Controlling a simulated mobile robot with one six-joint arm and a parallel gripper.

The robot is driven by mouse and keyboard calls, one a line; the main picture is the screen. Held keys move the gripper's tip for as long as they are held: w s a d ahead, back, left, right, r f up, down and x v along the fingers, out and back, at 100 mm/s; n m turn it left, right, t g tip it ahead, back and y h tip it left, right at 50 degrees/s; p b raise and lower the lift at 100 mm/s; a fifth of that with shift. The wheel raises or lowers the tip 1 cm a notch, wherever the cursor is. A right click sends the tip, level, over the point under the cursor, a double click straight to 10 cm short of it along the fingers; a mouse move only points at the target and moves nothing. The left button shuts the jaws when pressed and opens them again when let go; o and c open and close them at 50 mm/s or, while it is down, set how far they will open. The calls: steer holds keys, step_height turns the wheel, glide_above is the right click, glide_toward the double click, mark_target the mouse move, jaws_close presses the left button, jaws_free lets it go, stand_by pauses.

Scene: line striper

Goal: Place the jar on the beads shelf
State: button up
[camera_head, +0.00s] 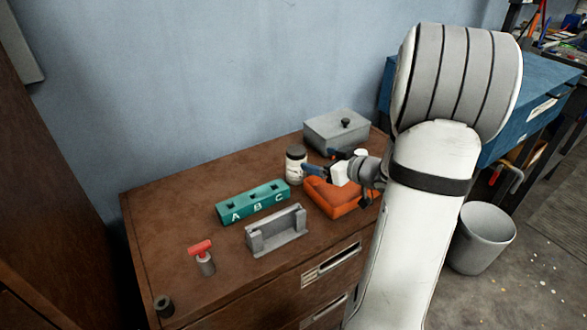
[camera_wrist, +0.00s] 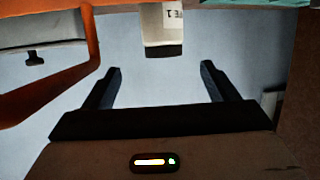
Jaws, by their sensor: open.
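The jar (camera_head: 295,168) stands upright on the brown cabinet top, behind the orange tray. It has a pale body and a dark lid. In the wrist view the jar (camera_wrist: 161,22) appears upside down at the top centre, with part of a printed label in sight. My gripper (camera_head: 319,161) is open beside the jar, on its right in the head view. In the wrist view my gripper (camera_wrist: 159,67) has its two fingers spread and empty, with the jar lined up between them but beyond the tips. I cannot identify a beads shelf in either view.
The orange tray (camera_head: 333,205) lies below my gripper. A grey lidded box (camera_head: 337,133) stands behind. A teal block marked A B C (camera_head: 253,203), a grey bracket (camera_head: 276,231) and a red-handled tool (camera_head: 203,256) stand to the left.

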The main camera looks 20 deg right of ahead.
mark_target(292, 152)
steer(key=b+x, duration=0.1)
steer(key=x, duration=0.5)
steer(key=b+x, duration=0.1)
steer(key=x, duration=0.5)
steer(key=shift+s+a+b, duration=0.1)
steer(key=shift+a+b, duration=0.1)
steer(key=shift+b, duration=0.15)
steer(key=shift+r, duration=0.1)
steer(key=shift+c, duration=0.6)
steer(key=shift+r, duration=0.1)
steer(key=c, duration=1.4)
